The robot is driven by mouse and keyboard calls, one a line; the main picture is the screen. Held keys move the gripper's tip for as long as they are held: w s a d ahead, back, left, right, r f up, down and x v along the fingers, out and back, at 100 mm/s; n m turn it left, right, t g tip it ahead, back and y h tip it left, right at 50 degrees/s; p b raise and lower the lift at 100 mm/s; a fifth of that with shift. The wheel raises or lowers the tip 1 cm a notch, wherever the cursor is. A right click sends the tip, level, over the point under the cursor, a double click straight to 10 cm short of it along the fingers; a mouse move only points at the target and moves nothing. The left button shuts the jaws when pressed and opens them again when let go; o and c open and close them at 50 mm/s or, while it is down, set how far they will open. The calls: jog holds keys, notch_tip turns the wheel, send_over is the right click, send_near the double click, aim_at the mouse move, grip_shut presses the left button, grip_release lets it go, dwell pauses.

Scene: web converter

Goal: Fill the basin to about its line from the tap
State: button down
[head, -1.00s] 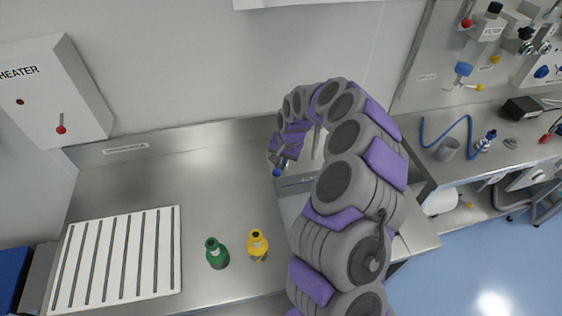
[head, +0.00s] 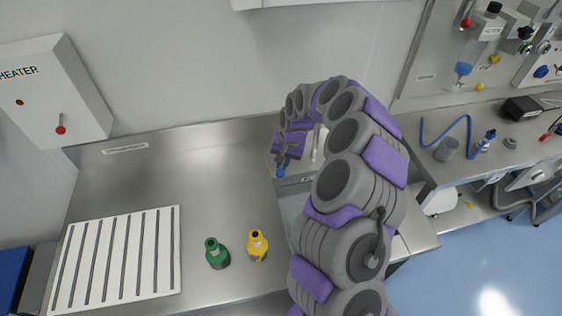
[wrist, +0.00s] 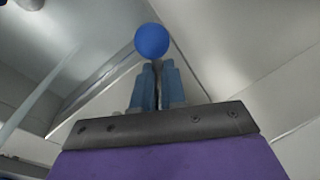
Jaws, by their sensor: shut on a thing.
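A blue ball knob (head: 280,172) shows at the tip of my gripper (head: 283,161), above the basin (head: 291,205) set in the steel counter. In the wrist view the blue ball (wrist: 152,40) sits just past the fingertips of my gripper (wrist: 158,75), which are shut close together on the knob's lever. A pale upright strip (head: 315,145) stands behind my wrist; I cannot tell whether it is the tap's spout or running water. My arm hides most of the basin, so its line and water level cannot be seen.
A green bottle (head: 216,253) and a yellow bottle (head: 257,245) stand on the counter left of the basin. A white slatted rack (head: 118,258) lies further left. A heater box (head: 55,90) with a red-knobbed lever hangs on the wall. The counter (head: 190,180) behind the bottles is clear.

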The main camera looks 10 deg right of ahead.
jog(key=shift+s+d+n+g, duration=0.1)
jog(key=shift+d+n+g, duration=0.1)
jog(key=shift+d+n, duration=0.7)
jog(key=shift+s+d+n+g, duration=0.15)
jog(key=shift+d+n, duration=0.25)
jog(key=shift+n, duration=0.9)
jog(key=shift+w, duration=0.1)
jog(key=c, duration=1.2)
grip_release()
jog(key=shift+d, duration=0.1)
jog(key=d+r, duration=0.1)
jog(key=r, duration=0.4)
jog(key=d+r+p, duration=0.1)
jog(key=r, duration=0.5)
jog(key=d+r, duration=0.1)
jog(key=r, duration=0.5)
jog(key=shift+d+p, duration=0.15)
jog(key=shift+p, duration=0.2)
jog(key=shift+f, duration=0.15)
